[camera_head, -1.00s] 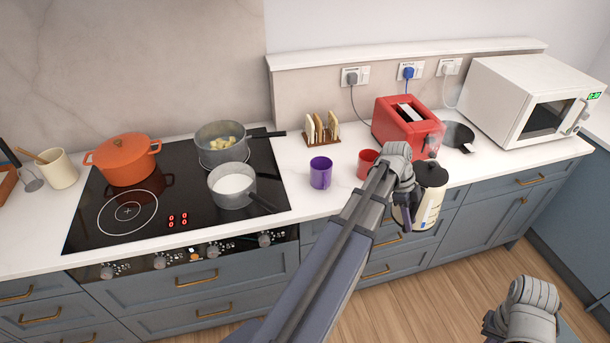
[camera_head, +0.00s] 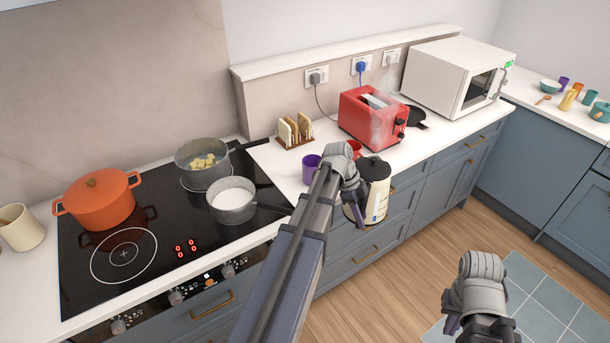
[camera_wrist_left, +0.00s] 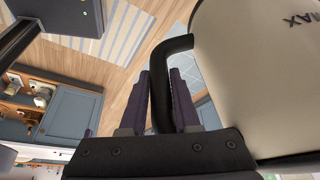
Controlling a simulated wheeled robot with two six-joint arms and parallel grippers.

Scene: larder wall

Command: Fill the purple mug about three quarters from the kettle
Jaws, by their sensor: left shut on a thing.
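The cream kettle (camera_head: 376,194) with a black lid hangs in my left gripper (camera_head: 352,208), in front of the counter's front edge, looking upright. In the left wrist view the gripper's fingers (camera_wrist_left: 168,100) are shut around the kettle's black handle (camera_wrist_left: 160,75), beside its cream body (camera_wrist_left: 265,70). The purple mug (camera_head: 310,166) stands on the counter, left of the kettle; my left arm hides part of it, and its inside is not clear. My right gripper (camera_head: 452,324) is low at the right, over the floor and empty-looking; its fingers are mostly hidden.
A red mug (camera_head: 354,147) stands behind my left wrist. A red toaster (camera_head: 368,120), with pale haze before it, and a toast rack (camera_head: 295,131) stand behind the mugs. The hob (camera_head: 160,225) at left holds an orange pot (camera_head: 98,200) and two grey pans.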

